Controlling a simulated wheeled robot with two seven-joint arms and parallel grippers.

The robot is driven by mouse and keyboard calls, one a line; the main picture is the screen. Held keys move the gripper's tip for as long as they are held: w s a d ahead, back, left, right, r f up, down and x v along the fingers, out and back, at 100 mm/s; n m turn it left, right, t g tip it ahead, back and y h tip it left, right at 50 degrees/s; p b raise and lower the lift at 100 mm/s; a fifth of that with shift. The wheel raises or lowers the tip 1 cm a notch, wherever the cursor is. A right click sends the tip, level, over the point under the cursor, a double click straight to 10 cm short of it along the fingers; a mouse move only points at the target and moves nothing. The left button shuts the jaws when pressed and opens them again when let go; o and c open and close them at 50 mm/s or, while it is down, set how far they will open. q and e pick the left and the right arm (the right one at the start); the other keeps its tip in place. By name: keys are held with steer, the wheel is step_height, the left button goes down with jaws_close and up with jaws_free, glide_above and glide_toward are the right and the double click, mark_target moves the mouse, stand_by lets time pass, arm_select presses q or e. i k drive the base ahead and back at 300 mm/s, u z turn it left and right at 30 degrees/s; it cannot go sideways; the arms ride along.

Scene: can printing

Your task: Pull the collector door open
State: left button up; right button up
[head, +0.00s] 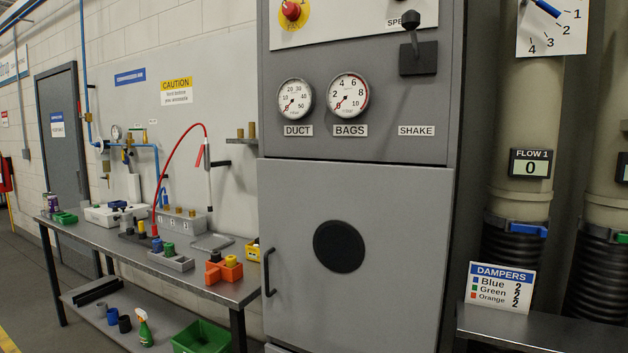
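The collector door (400,250) is a flat grey panel on the lower half of the tall grey cabinet, with a round black disc at its upper middle. It looks closed, flush with the cabinet front. Its black bar handle (268,272) stands upright near the door's left edge. Neither of my grippers shows in the head view, so nothing is seen touching the handle or door.
A steel workbench (230,288) with small fittings stands left of the cabinet, its right end close to the handle. A green bin (202,338) sits below. At right are a grey shelf (540,328), a dampers sign (500,287) and thick duct pipes (526,110).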

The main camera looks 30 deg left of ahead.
mark_target(352, 256)
steer(key=k, duration=0.65)
steer(key=u, duration=0.6)
steer(key=i, duration=1.45)
steer(key=z, duration=0.6)
